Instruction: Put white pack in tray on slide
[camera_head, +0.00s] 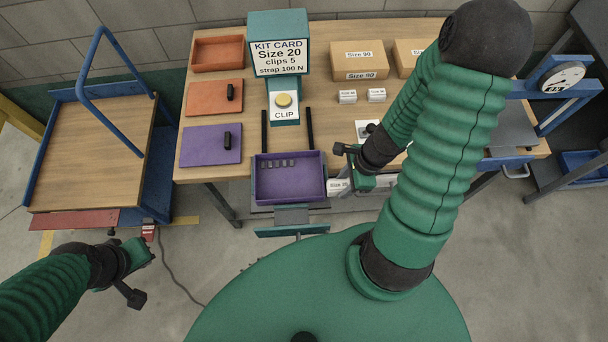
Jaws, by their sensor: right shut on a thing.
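The purple tray (261,190) sits on the slide at the table's front edge, with several small dark clips along its back part. My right gripper (354,172) is just right of the tray, shut on a white pack (339,187) labelled Size 20. The pack is close beside the tray's right wall; whether they touch is unclear. My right arm and gripper partly cover the pack and the area behind it. My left gripper (143,275) appears open and empty, over the floor at the lower left, far from the tray.
A kit card box (279,43) stands behind the tray, with a CLIP button unit (284,102) in front. Two small white packs (347,97) and cardboard boxes (362,60) stand at the back. A blue-handled cart (90,150) stands further left.

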